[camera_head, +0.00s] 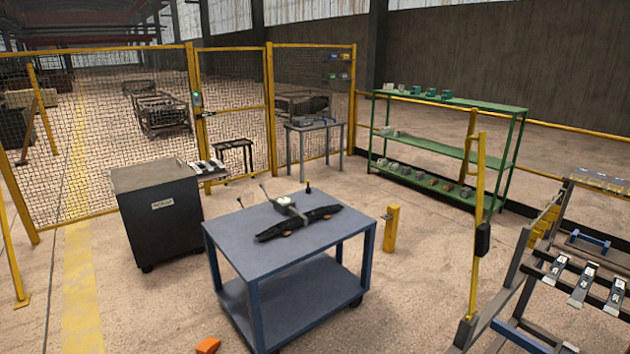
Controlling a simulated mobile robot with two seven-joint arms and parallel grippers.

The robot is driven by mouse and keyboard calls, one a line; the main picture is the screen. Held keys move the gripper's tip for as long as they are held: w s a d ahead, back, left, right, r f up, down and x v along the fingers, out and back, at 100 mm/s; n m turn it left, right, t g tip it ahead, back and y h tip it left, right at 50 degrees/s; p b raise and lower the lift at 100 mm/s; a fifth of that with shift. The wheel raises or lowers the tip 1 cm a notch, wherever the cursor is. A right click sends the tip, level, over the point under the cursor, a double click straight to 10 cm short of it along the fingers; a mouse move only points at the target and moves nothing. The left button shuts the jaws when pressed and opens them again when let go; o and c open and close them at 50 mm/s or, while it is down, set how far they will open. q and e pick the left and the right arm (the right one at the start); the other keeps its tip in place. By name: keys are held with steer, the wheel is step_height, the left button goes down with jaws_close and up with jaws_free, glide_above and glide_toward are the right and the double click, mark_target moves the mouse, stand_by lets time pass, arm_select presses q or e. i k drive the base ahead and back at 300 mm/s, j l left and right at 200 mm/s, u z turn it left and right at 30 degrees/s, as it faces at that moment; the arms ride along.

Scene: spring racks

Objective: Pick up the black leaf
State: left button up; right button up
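A long black leaf (322,214) lies on the top of a blue-grey two-level cart (240,228) in the middle of the view. It is slightly curved and runs diagonally from lower left to upper right. Small orange parts show under or beside it. Neither of my grippers is in view.
A dark cabinet (160,222) stands left of the cart. A yellow post (391,229) is to its right, and a green shelf (440,152) with small parts stands behind. A rack (545,262) with several metal pieces is at right. A yellow mesh fence (85,150) closes the back left.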

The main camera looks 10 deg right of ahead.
mark_target(551, 277)
steer(key=u, duration=0.45)
steer(key=i+u, duration=0.1)
steer(key=u, duration=0.75)
steer(key=i+u, duration=0.1)
steer(key=u, duration=0.8)
steer(key=i+u, duration=0.1)
steer(key=u, duration=0.75)
steer(key=l+u, duration=0.1)
steer(key=u, duration=0.35)
steer(key=i+l, duration=0.1)
steer(key=l, duration=0.95)
steer(key=l+z, duration=0.45)
steer(key=i+l+z, duration=0.15)
steer(key=l+z, duration=1.1)
steer(key=l, duration=0.15)
steer(key=k+l+z, duration=0.1)
steer(key=l+z, duration=0.2)
steer(key=l, duration=0.2)
steer(key=l+z, duration=0.3)
steer(key=l, duration=0.2)
steer(key=l+z, duration=0.15)
steer(key=l, duration=2.05)
